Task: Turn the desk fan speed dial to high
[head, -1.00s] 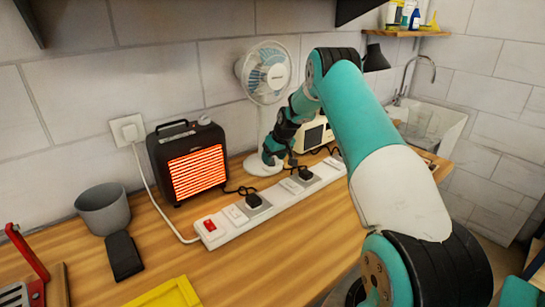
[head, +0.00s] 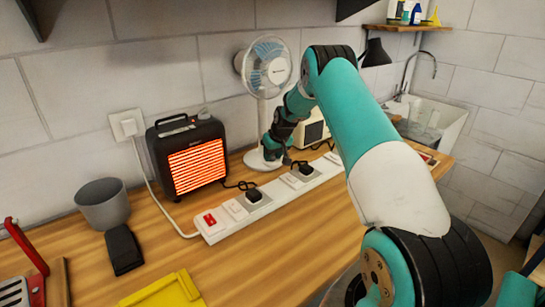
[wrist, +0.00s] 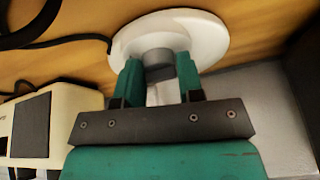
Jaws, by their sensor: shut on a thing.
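The white desk fan (head: 266,68) stands at the back of the wooden bench, by the wall. Its round white base (wrist: 205,35) fills the top of the wrist view. A grey dial (wrist: 158,57) is on the base, between the two teal fingers of my gripper (wrist: 158,70). The fingers are shut on the dial from both sides. In the head view my gripper is down at the fan base (head: 256,160), and the dial is hidden there. I cannot read any speed marks.
A white power strip (head: 270,197) with plugs lies in front of the fan. A glowing heater (head: 188,155) stands left of it. A cream appliance (head: 313,130) stands close on the right, and a black cable (wrist: 60,42) runs near the base.

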